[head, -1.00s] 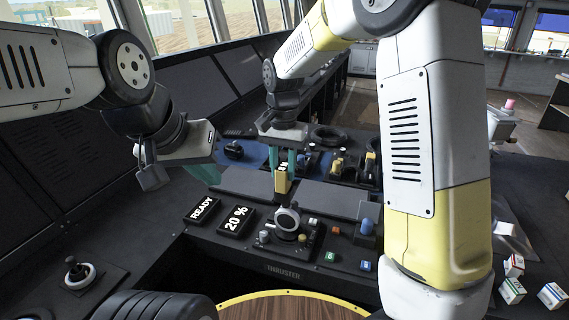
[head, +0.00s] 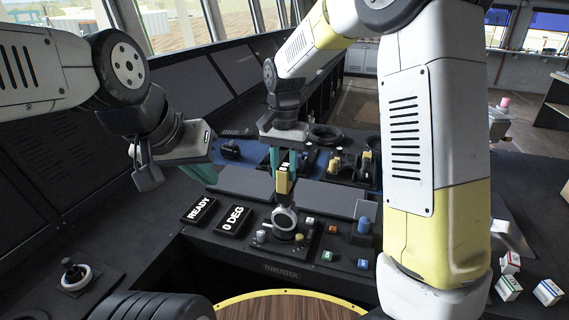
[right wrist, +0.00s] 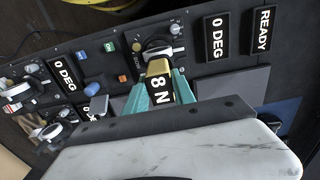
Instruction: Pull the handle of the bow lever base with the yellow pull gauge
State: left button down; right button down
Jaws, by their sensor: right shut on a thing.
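The yellow pull gauge (head: 283,183) is gripped between the teal fingers of my right gripper (head: 283,164). In the right wrist view the gauge (right wrist: 158,69) reads 8 N. The lever base with a round grey-white handle (head: 284,219) sits on the console marked THRUSTER; I take it for the bow one. The gauge's near end meets the top of this handle, or nearly so; contact is not clear. The lever also shows in the right wrist view (right wrist: 160,50). My left gripper (head: 204,172) hangs over the console at left, its fingers partly hidden.
Screens reading READY (head: 199,210) and 0 DEG (head: 233,220) lie left of the lever. Other levers (head: 338,163) stand further back. A blue knob (head: 364,226) and small buttons are at right. Small cubes (head: 508,288) lie at far right.

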jog(key=shift+r, duration=0.15)
jog(key=shift+r, duration=3.4)
jog(key=shift+s+a, duration=0.1)
